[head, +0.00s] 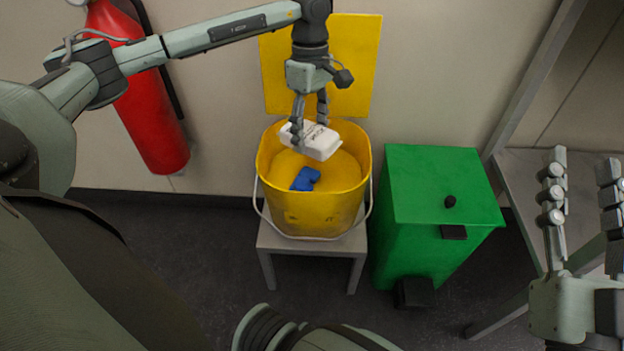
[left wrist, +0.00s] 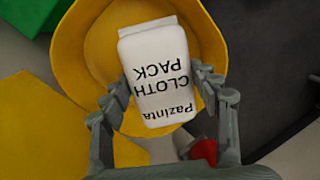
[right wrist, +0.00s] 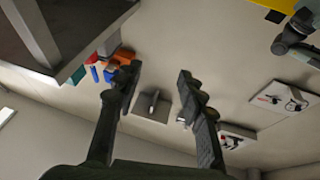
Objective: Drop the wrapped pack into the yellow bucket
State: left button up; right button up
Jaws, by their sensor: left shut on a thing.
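The white wrapped pack (head: 318,143) is held by my left gripper (head: 310,122) over the open mouth of the yellow bucket (head: 318,212). In the left wrist view the pack (left wrist: 160,75) carries the print "Pazinta CLOTH PACK", and my left fingers (left wrist: 158,97) press on both its sides. The bucket (left wrist: 88,48) lies behind it there. A blue object (head: 305,179) lies inside the bucket. My right gripper (head: 582,205) is empty at the right of the head view, its fingers apart; it is also open in the right wrist view (right wrist: 155,85).
A red fire extinguisher (head: 150,115) hangs on the wall at left. A grey table (head: 520,185) is at right.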

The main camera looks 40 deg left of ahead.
pick_arm(q)
notch_tip(320, 180, down, 3)
jog(key=shift+f+b, duration=0.15)
jog(key=shift+b, duration=0.75)
jog(key=shift+f, duration=0.3)
pick_arm(e)
jog(key=shift+s+d+r+t+y, duration=0.1)
jog(key=shift+s+d+r+t, duration=0.25)
jog(key=shift+r+t, duration=0.45)
jog(key=shift+s+d+r+t+y, duration=0.1)
jog(key=shift+s+d+r+t, duration=0.25)
jog(key=shift+r+t, duration=0.45)
jog(key=shift+s+d+r+t+y, duration=0.1)
jog(key=shift+s+d+r+t, duration=0.15)
jog(key=shift+s+r+t, duration=0.35)
jog(key=shift+w+r, duration=0.15)
jog(key=shift+r, duration=0.05)
pick_arm(q)
jog(key=o, duration=1.3)
jog(key=shift+c, duration=0.2)
jog(key=r, duration=0.4)
jog(key=w+r, duration=0.1)
jog(key=r, duration=0.3)
jog(key=a+r, duration=0.1)
jog(key=r, duration=0.3)
jog(key=shift+w+a, duration=0.1)
jog(key=shift+w, duration=0.2)
jog(key=shift+f, duration=0.1)
pick_arm(e)
jog(key=shift+d, duration=0.1)
